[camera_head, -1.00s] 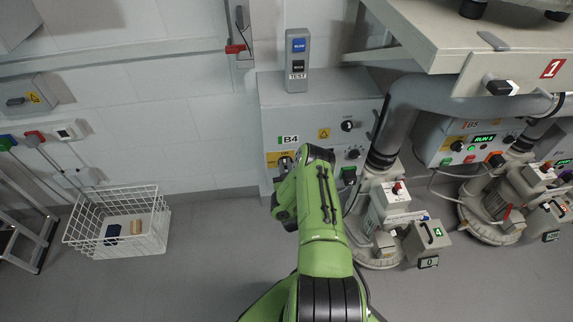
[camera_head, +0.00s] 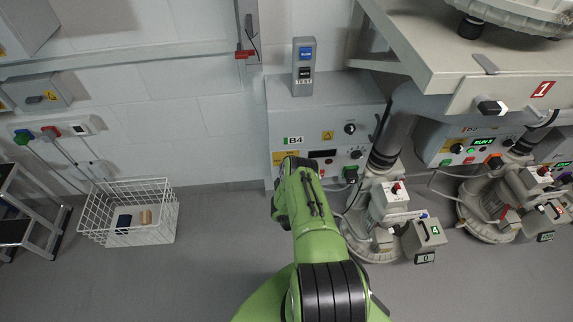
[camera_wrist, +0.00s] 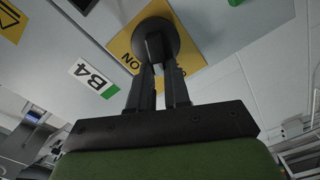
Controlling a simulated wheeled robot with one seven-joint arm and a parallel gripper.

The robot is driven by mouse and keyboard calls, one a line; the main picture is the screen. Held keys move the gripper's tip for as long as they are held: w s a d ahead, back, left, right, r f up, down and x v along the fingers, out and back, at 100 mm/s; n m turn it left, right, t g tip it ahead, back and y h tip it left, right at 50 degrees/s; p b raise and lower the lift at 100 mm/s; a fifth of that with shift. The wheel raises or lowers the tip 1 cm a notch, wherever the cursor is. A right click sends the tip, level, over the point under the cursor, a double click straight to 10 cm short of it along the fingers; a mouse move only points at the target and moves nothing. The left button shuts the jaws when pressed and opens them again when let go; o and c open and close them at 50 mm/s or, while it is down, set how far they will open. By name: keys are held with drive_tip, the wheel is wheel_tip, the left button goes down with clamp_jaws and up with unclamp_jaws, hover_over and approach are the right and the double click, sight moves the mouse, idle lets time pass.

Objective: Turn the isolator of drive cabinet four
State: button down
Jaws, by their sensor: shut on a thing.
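Drive cabinet four (camera_head: 300,112) is a light grey box with a B4 label (camera_head: 293,141); the label also shows in the wrist view (camera_wrist: 90,77). Its isolator (camera_wrist: 152,33) is a black round knob on a yellow plate (camera_wrist: 122,48) marked ON. My gripper (camera_wrist: 160,68) is shut on the isolator's handle, with one finger on each side of it. In the head view my green arm covers the knob, and only the edge of the yellow plate (camera_head: 279,158) shows. The fingertips are hidden there. The handle's exact angle is hard to tell.
A TEST button box (camera_head: 304,67) stands on the cabinet. A pipe and blower (camera_head: 372,240) are close on the right. An overhanging bench (camera_head: 450,70) is at upper right. A white wire basket (camera_head: 130,215) sits on the floor at left; the floor between is clear.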

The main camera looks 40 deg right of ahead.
drive_tip(key=n+p, duration=0.1)
drive_tip(key=n, duration=0.1)
drive_tip(key=f+n, duration=0.1)
drive_tip(key=n, duration=0.2)
drive_tip(key=shift+w+a+f+p, duration=0.1)
drive_tip(key=shift+a+f+p, duration=0.1)
drive_tip(key=shift+p, duration=0.15)
drive_tip(key=shift+n, duration=0.4)
drive_tip(key=c, duration=1.1)
unclamp_jaws()
